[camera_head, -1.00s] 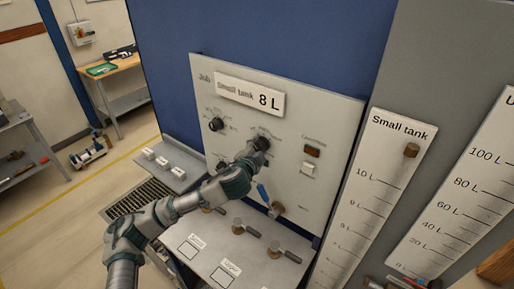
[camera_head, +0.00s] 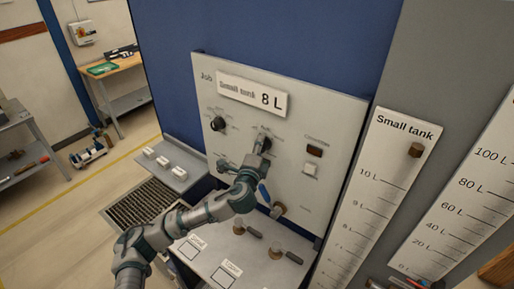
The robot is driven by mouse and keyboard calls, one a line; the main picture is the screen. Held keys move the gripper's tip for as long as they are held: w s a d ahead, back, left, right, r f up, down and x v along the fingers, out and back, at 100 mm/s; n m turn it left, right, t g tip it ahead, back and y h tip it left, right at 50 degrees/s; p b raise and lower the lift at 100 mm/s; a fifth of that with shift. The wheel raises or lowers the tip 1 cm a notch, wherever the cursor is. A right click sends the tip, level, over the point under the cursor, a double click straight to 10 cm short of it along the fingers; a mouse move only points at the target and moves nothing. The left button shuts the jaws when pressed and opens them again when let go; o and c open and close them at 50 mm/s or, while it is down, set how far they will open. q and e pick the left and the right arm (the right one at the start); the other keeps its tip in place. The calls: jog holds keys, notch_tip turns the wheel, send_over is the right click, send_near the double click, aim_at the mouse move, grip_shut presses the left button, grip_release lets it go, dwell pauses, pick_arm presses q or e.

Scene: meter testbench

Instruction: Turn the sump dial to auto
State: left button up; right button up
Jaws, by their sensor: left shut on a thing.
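A grey control panel (camera_head: 335,120) faces me on the blue cabinet, with a "Small tank 8 L" sign at its top. My left gripper (camera_head: 261,146) is at the panel's middle, shut on a dark dial (camera_head: 265,141) below the sign. The gripper covers much of this dial, so its pointer is hidden. The small print around it is too small to read, so I cannot tell which setting it is on. A second black dial (camera_head: 218,124) sits further left on the panel, with nothing touching it. My right gripper is not in view.
A blue-handled lever (camera_head: 264,195) and a round brown fitting (camera_head: 278,210) sit low on the panel, close to my left arm. Lever valves (camera_head: 282,251) stand on the ledge below. A "Small tank" scale (camera_head: 375,190) stands to the right.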

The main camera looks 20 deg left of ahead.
pick_arm(q)
jog(key=shift+d+f+m+h, duration=0.35)
jog(key=shift+f+m, duration=0.1)
jog(key=shift+m, duration=0.15)
jog(key=o, duration=1.1)
jog(key=shift+o, duration=0.2)
jog(key=shift+d+r, duration=0.25)
jog(key=shift+d, duration=0.05)
jog(key=s+f, duration=0.1)
jog(key=s, duration=1)
jog(key=shift+s+d, duration=0.35)
jog(key=shift+s, duration=0.05)
